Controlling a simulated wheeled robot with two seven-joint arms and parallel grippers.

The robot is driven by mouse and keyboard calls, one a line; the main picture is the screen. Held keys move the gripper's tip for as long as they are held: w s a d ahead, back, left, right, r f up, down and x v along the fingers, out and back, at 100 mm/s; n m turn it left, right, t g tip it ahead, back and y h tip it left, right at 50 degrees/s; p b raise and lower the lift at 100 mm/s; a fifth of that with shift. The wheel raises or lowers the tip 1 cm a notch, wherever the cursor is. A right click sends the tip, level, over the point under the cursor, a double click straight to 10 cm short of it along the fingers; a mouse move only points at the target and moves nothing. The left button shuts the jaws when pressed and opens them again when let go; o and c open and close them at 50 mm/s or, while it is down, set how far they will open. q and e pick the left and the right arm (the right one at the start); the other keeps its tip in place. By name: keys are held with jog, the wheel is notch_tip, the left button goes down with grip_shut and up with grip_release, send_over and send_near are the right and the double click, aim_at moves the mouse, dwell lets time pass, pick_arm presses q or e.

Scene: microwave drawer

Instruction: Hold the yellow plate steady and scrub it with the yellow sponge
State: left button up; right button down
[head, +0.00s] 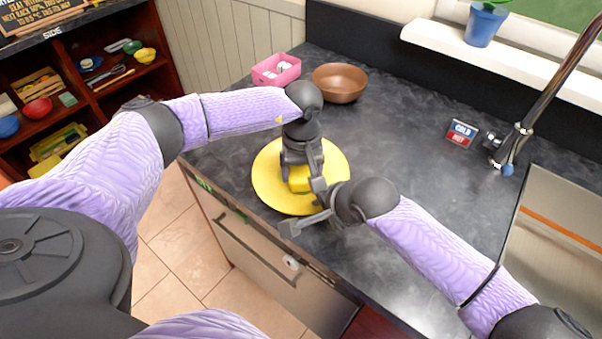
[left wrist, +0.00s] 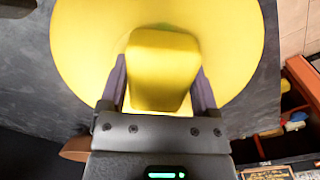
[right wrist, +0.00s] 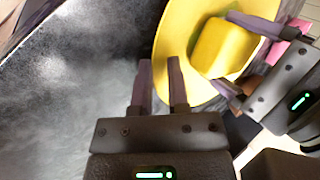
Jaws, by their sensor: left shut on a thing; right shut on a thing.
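The round yellow plate (head: 268,182) lies on the dark counter near its front edge. My left gripper (head: 301,172) is above the plate and shut on the yellow sponge (left wrist: 162,68), with one finger on each side of it. The sponge is over the plate face; the left wrist view does not clearly show whether its underside touches. My right gripper (head: 304,207) is at the plate's front right rim, shut on the plate, with one finger on the plate side (right wrist: 176,85) and the other on the counter side. The grip itself is partly hidden.
A brown bowl (head: 340,82) and a pink container (head: 276,70) stand behind the plate. The sink (head: 560,235) and faucet (head: 520,130) are at the right. The counter (head: 420,150) between plate and sink is mostly clear. An appliance drawer front (head: 265,255) is below.

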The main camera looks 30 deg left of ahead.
pick_arm(q)
notch_tip(320, 180, up, 6)
jog(key=shift+f, duration=0.1)
jog(key=a, duration=0.9)
jog(key=shift+d, duration=0.1)
jog(key=d, duration=0.8)
jog(key=shift+w, duration=0.35)
jog(key=shift+f, duration=2.55)
jog(key=shift+f, duration=0.5)
